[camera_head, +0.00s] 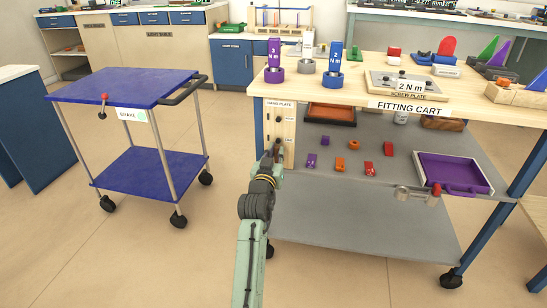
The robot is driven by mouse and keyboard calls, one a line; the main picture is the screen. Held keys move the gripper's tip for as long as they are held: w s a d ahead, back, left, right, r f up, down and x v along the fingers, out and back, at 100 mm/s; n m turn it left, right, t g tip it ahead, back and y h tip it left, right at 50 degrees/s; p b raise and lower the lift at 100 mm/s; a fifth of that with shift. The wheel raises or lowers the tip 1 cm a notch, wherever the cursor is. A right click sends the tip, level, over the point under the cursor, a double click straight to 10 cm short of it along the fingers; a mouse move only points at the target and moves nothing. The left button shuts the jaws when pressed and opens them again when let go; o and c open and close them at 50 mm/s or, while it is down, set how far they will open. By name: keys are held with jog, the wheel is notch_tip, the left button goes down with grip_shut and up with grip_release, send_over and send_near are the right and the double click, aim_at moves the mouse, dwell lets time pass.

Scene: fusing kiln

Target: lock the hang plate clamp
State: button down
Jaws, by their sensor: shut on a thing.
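The hang plate (289,135) is a pale wooden upright panel at the left end of the fitting cart, with dark holes or pegs and small labels on its face. My gripper (276,152) is at the lower left part of this panel, with my arm reaching up from below. It appears shut on a small part at the panel, which looks like the hang plate clamp. The gripper and wrist cover most of that part, so I cannot tell the clamp's position.
The fitting cart's top (365,88) holds cylinders and coloured blocks. A blue cart (125,88) stands left, with open floor between.

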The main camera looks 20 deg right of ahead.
aim_at(278, 122)
jog(key=shift+s+d+m, duration=0.1)
jog(key=shift+m, duration=0.3)
jog(key=c, duration=1.6)
grip_release()
jog(key=shift+o, duration=0.2)
jog(key=shift+r, duration=0.1)
notch_tip(278, 122, up, 10)
jog(key=shift+f, duration=0.1)
